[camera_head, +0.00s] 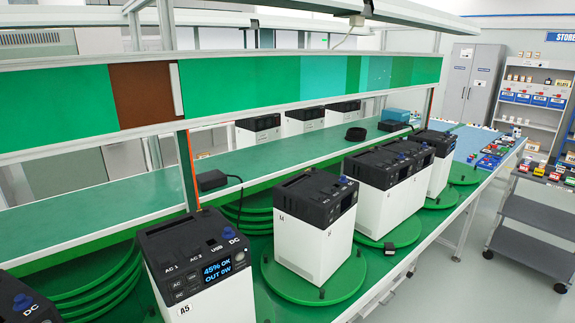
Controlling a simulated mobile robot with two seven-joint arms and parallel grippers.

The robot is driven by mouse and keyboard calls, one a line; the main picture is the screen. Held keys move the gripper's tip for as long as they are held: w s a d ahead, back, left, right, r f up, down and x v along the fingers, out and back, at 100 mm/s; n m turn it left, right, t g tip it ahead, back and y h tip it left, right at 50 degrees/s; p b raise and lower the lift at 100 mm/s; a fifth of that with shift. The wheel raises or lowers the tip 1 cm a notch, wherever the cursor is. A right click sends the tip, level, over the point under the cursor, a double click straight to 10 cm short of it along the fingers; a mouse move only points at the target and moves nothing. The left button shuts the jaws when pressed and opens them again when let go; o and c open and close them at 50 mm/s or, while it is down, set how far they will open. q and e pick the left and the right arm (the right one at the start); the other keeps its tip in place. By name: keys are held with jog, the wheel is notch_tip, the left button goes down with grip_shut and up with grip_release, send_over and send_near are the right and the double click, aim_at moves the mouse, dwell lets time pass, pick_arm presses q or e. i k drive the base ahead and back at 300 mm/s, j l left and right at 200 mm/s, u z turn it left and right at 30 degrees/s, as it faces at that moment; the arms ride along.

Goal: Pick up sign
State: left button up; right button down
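Neither of my grippers is in this view. A blue sign with white letters, cut off by the right edge and reading "STORE" (560,37), is on the far wall at the top right. I cannot tell whether this is the task's sign; no loose sign stands out on the bench. A brown panel (141,95) sits in the green board (240,88) above the bench.
White power units with black tops, one marked A5 (205,270), stand on the bench. Another unit (314,240) stands on a green turntable (350,285). A black adapter (212,180) lies on the upper shelf. A grey cart (535,228) stands at the right.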

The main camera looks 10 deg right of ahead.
aim_at(555, 177)
jog(key=i+l+z, duration=0.3)
jog(key=l+z, duration=0.15)
jog(key=i+l+z, duration=1.05)
jog(key=i+z, duration=0.45)
jog(key=i, duration=1.6)
jog(key=i+j+z, duration=0.15)
jog(key=i, duration=0.7)
